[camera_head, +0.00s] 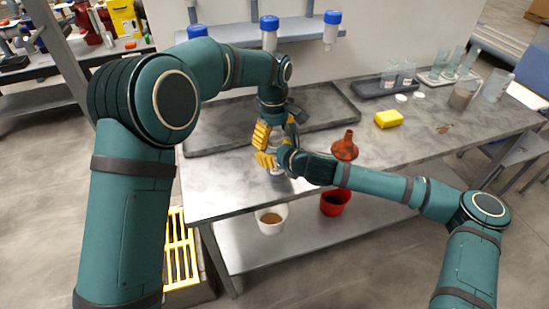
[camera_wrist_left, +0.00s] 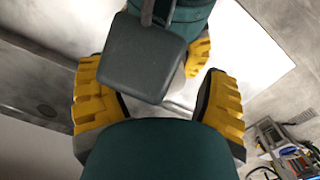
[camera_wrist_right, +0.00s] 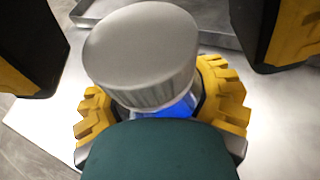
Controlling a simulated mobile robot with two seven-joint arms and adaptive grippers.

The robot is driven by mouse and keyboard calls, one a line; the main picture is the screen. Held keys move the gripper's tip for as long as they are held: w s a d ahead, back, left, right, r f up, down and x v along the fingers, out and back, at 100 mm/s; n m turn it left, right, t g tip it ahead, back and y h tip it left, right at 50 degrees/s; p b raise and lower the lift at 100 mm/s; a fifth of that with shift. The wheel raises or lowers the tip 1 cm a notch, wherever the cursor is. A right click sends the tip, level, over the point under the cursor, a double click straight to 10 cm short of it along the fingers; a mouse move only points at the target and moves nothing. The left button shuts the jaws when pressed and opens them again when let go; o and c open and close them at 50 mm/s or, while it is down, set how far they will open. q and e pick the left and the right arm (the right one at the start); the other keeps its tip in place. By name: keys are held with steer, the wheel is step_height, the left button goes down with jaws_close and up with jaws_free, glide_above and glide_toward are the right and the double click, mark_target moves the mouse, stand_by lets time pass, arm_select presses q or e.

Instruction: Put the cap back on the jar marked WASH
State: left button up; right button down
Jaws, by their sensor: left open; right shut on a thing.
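My right gripper (camera_wrist_right: 160,115) is shut on a jar, of which only a clear, blue-tinted part (camera_wrist_right: 172,108) shows between its yellow fingers. A white-grey cap (camera_wrist_right: 142,50) with a ribbed side covers the jar's top; I cannot tell whether it is screwed down. No WASH marking is visible. My left gripper (camera_wrist_left: 160,105) is open, and its fingers stand apart on either side above the cap in the right wrist view (camera_wrist_right: 160,25). In the head view both grippers meet over the front of the bench, and the arms hide most of the jar.
A large dark tray (camera_head: 325,98) lies behind the grippers on the grey bench (camera_head: 395,150). A red funnel (camera_head: 345,147) and a yellow sponge (camera_head: 388,119) are to the right. White caps (camera_head: 418,93) lie near racked glassware. A white bucket (camera_head: 263,228) and red bucket (camera_head: 334,208) are below.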

arm_select(q)
steer(key=c, duration=1.3)
steer(key=shift+m, duration=1.6)
steer(key=o, duration=1.2)
steer(key=shift+o, duration=0.2)
steer(key=shift+w+r, duration=0.1)
steer(key=shift+r, duration=2.2)
steer(key=shift+o, duration=0.3)
